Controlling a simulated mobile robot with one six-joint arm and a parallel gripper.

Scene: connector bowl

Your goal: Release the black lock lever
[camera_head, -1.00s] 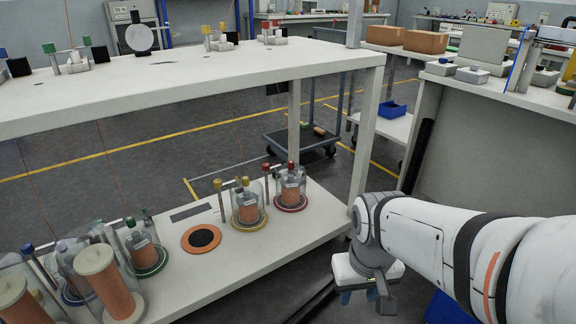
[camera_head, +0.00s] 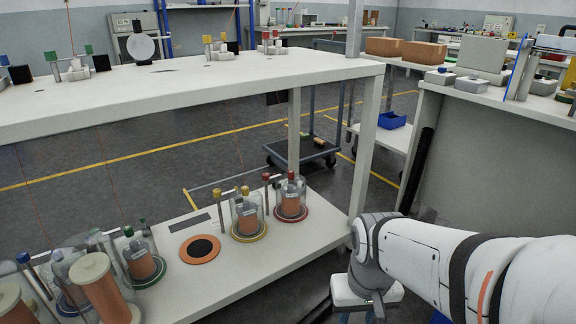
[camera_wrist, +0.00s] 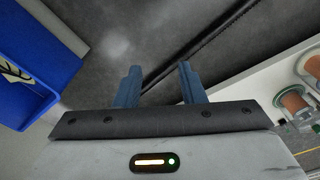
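I cannot make out a black lock lever with certainty in either view. Small black blocks, such as one at the left (camera_head: 101,58), stand beside metal and coloured posts on the upper shelf; whether any is a lever is too small to tell.
Glass jars with orange cores, such as the red-capped one (camera_head: 291,199), and an orange ring (camera_head: 199,249) stand on the lower shelf. The bench leg (camera_head: 366,145) is close to my arm. A blue bin (camera_wrist: 40,60) is at left in the wrist view. A trolley (camera_head: 300,150) stands behind.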

